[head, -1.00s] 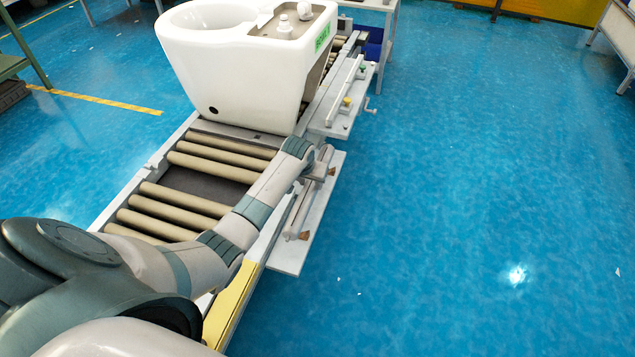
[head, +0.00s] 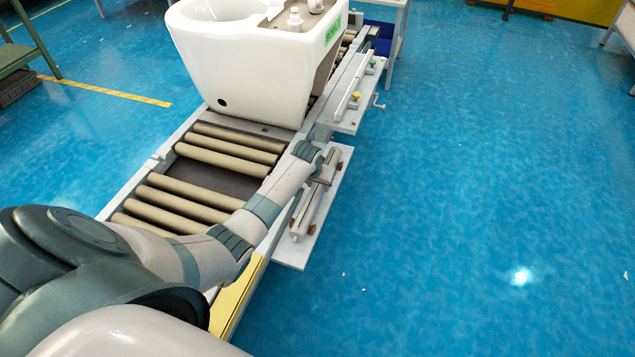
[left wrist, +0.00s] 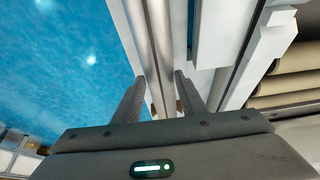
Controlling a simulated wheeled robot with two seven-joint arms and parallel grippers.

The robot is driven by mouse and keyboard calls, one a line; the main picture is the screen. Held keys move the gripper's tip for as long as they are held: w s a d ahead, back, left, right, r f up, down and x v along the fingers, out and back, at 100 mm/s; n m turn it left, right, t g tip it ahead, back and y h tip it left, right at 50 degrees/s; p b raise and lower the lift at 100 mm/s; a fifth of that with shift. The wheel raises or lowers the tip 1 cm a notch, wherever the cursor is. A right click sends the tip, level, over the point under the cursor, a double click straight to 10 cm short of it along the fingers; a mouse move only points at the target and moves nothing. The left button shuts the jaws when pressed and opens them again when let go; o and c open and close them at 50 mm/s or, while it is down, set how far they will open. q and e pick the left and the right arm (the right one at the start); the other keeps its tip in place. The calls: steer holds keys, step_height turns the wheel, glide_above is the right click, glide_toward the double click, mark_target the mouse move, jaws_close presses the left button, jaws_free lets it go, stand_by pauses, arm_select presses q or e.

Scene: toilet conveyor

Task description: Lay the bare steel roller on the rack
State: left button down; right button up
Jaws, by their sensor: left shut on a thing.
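The bare steel roller (head: 307,208) is a long, thin silver bar over the pale side rack (head: 289,253), to the right of the conveyor. My left gripper (head: 327,170) is shut on the roller near its far end. In the left wrist view, the roller (left wrist: 160,50) runs between the two dark fingers of the left gripper (left wrist: 160,98). Small brown supports show close beside the roller. I cannot tell whether the roller rests in them or is just above. My right gripper is out of view.
The conveyor (head: 157,163) carries several tan rollers with a dark gap among them. A white toilet (head: 245,75) stands at its far end. Another pale side shelf (head: 350,118) with small knobs lies beyond the rack. Blue floor on the right is clear.

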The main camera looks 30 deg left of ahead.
arm_select(q)
steer(key=shift+w, duration=0.1)
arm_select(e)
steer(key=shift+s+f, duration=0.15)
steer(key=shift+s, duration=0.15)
arm_select(q)
steer(key=c, duration=1.1)
jaws_free()
steer(key=shift+f, duration=0.1)
steer(key=shift+s+r, duration=0.25)
steer(key=shift+r, duration=0.2)
steer(key=p+v, duration=0.2)
steer(key=v, duration=0.9)
steer(key=shift+r, duration=0.2)
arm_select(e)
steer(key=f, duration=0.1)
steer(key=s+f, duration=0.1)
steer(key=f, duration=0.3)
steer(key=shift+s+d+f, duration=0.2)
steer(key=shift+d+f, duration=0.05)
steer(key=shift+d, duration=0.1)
arm_select(q)
steer(key=shift+d, duration=0.1)
